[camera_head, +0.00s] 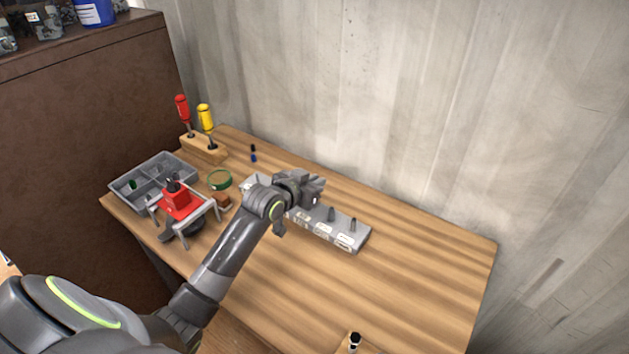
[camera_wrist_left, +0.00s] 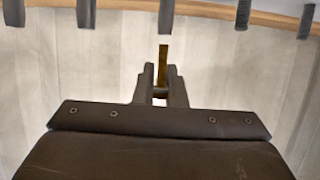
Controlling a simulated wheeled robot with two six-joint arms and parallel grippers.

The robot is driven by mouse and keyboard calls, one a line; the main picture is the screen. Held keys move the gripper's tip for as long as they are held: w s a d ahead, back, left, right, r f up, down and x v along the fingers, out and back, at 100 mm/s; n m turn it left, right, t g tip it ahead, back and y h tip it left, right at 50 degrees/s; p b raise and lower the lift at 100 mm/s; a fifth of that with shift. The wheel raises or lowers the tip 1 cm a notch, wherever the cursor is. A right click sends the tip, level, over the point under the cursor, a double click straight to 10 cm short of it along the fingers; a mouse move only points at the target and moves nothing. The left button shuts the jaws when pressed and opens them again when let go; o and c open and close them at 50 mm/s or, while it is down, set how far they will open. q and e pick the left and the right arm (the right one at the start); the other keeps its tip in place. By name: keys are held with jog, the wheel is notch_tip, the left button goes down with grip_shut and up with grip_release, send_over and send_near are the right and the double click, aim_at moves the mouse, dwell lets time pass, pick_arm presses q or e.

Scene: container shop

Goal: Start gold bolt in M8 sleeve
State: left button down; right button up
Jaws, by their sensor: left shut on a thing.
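My left gripper (camera_head: 312,188) is over the far left part of a grey block (camera_head: 320,236) with upright dark sleeves and white labels. The label text is too small to read, so I cannot tell which sleeve is the M8 one. In the left wrist view the gripper (camera_wrist_left: 161,78) is shut on a narrow gold bolt (camera_wrist_left: 163,60). The bolt points up the picture toward a middle dark sleeve (camera_wrist_left: 166,14), with a visible gap in the picture; the true distance is unclear. The gripper hides part of the block in the head view. My right gripper is not in view.
A grey compartment tray (camera_head: 128,203) and a red device on a grey frame (camera_head: 181,201) stand at the left. Red and yellow screwdrivers stand in a wooden holder (camera_head: 207,152). A green ring (camera_head: 220,180) lies nearby. The table's right side (camera_head: 420,270) is clear.

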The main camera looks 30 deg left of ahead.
pick_arm(q)
jog(key=shift+f+b, duration=1.15)
jog(key=shift+f, duration=0.75)
dwell(0.4)
jog(key=m+h, duration=0.1)
jog(key=m+g+h, duration=0.1)
jog(key=m+h, duration=0.2)
jog(key=shift+s+d+g+h, duration=0.1)
jog(key=shift+d+g+h, duration=0.2)
jog(key=shift+h, duration=0.1)
jog(key=m+g+h, duration=0.1)
jog(key=m, duration=0.1)
jog(key=m+g+h, duration=0.3)
jog(key=m+h, duration=0.1)
jog(key=shift+s+d, duration=0.25)
jog(key=shift+s, duration=0.05)
jog(key=c, duration=1.4)
grip_release()
jog(key=shift+b+v, duration=0.3)
jog(key=shift+v, duration=3.25)
jog(key=shift+d, duration=0.1)
